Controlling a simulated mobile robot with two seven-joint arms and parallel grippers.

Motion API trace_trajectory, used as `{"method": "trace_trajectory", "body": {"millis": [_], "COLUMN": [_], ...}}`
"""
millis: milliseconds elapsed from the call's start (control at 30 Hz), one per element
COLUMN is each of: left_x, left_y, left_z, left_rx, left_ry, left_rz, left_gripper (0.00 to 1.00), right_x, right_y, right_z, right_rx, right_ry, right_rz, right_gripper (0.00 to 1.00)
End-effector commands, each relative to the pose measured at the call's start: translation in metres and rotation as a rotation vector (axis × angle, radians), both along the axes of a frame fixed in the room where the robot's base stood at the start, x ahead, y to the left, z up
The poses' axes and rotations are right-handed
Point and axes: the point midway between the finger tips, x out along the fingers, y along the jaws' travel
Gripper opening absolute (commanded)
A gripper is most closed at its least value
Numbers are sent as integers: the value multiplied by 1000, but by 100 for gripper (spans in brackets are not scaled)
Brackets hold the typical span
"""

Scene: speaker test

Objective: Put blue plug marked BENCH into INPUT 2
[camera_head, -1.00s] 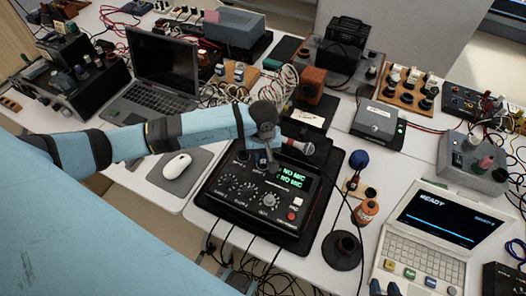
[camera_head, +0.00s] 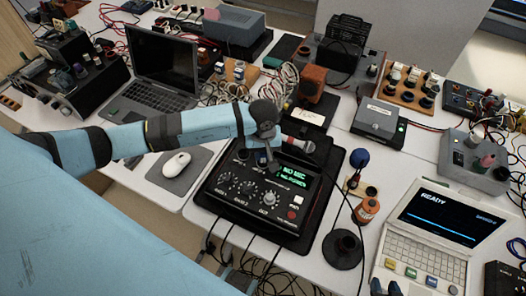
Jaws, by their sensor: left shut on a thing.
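The black mixer box (camera_head: 232,207) stands on a dark mat in the middle of the table, with knobs, a red button and a green-lit display (camera_head: 292,173). The display's upper line reads NO MIC; the lower line is too small to read surely. My left gripper (camera_head: 271,162) points down at the box's back edge and is shut on the blue plug (camera_head: 262,158). The plug is at the row of sockets there, partly hidden by the gripper. Its BENCH mark and the socket labels cannot be read.
A microphone (camera_head: 299,144) lies just right of my left gripper. A laptop (camera_head: 160,77) and a white mouse (camera_head: 176,164) are at left. Cables crowd the back.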

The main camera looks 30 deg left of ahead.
Motion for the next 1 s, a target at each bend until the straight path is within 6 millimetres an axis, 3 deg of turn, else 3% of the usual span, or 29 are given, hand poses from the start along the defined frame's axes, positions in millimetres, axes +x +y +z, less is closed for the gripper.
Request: {"method": "trace_trajectory", "body": {"millis": [367, 400, 500, 833, 1000], "left_x": [0, 0, 0, 0, 1], "left_y": [0, 0, 0, 0, 1], "left_z": [-2, -2, -2, 1, 22], "left_rx": [0, 0, 0, -1, 1], "left_ry": [0, 0, 0, -1, -4], "left_rz": [0, 0, 0, -1, -1], "left_gripper": [2, 31, 54, 54, 54], "right_x": [-1, -1, -1, 0, 0], "right_y": [0, 0, 0, 0, 0], "right_z": [-6, -6, -6, -3, -5], "right_rx": [-1, -1, -2, -1, 0], "right_ry": [7, 7, 7, 1, 0], "right_rz": [1, 1, 2, 1, 1], "right_gripper": [36, 36, 36, 36, 36]}}
